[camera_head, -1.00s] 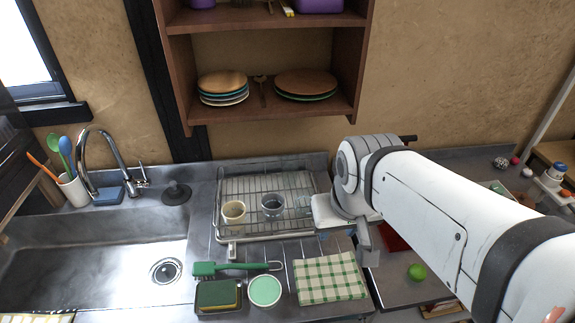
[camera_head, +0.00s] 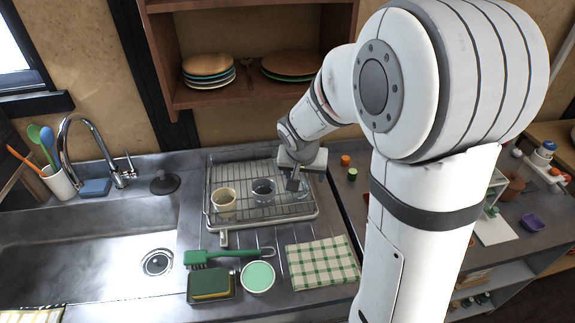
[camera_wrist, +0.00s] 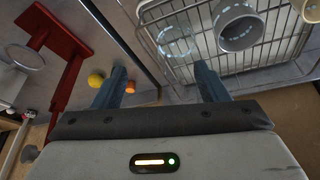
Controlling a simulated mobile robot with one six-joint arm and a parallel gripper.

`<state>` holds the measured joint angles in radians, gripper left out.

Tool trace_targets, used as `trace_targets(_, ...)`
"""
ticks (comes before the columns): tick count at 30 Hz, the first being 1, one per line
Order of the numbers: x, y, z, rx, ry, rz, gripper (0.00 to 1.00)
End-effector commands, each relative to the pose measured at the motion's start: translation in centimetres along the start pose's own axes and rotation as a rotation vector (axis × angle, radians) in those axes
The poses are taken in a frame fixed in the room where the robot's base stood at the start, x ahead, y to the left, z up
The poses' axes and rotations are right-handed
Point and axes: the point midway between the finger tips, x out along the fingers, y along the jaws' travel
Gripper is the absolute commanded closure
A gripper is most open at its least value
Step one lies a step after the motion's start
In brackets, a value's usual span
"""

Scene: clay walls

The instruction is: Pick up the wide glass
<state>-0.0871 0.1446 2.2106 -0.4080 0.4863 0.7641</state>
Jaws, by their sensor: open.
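A clear, wide glass (camera_wrist: 178,42) stands on the wire dish rack (camera_wrist: 280,62) in the wrist view, faint against the wires. My gripper (camera_wrist: 160,75) is open and empty, with the glass beyond its fingertips, nearer the right finger. In the head view my gripper (camera_head: 293,184) hangs over the right part of the rack (camera_head: 218,222), and the clear glass is hard to make out there. A grey cup (camera_head: 263,189) stands just left of the gripper; it also shows in the wrist view (camera_wrist: 240,27).
A cream cup (camera_head: 224,203) stands left of the grey cup.

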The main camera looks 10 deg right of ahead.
Motion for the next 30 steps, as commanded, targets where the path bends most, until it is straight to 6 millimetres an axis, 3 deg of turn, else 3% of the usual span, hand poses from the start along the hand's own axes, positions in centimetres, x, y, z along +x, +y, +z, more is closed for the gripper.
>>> trace_targets(1, 1.7, -0.7, -0.3, 0.011, -0.001, -0.001, 0.33)
trace_targets(3, 3.3, -1.5, -0.7, 0.027, 0.004, -0.005, 0.33)
trace_targets(6, 4.7, -2.3, -1.1, 0.043, 0.009, -0.011, 0.33)
trace_targets(30, 13.0, -3.0, -1.6, 0.051, 0.011, -0.015, 0.33)
